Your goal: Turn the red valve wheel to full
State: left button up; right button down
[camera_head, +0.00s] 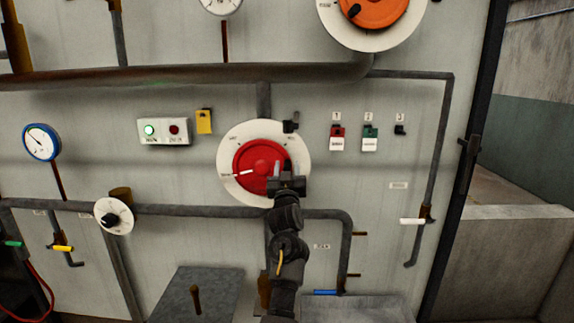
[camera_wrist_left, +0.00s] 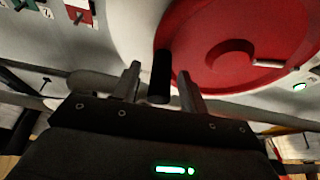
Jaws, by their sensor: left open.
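The red valve wheel (camera_head: 258,160) sits on a round white dial plate (camera_head: 228,148) in the middle of the panel. Its white pointer (camera_head: 240,174) points left and slightly down, toward a small label at the plate's left edge. Other small labels stand at the upper left and upper right; they are hard to read. My left gripper (camera_head: 287,172) is at the wheel's lower right and covers part of it. In the left wrist view its two fingers are apart, on either side of a black handle (camera_wrist_left: 160,75) at the wheel's edge. Contact cannot be told. My right gripper is out of view.
A black catch (camera_head: 291,126) is at the plate's upper right. A rusty pipe (camera_head: 180,77) runs above, and another pipe (camera_head: 180,210) below. An orange wheel (camera_head: 375,10) is higher up.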

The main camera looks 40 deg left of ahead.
pick_arm(q)
jog(key=shift+w+a+r, duration=0.1)
jog(key=shift+w+a, duration=0.05)
grip_shut()
dwell(0.4)
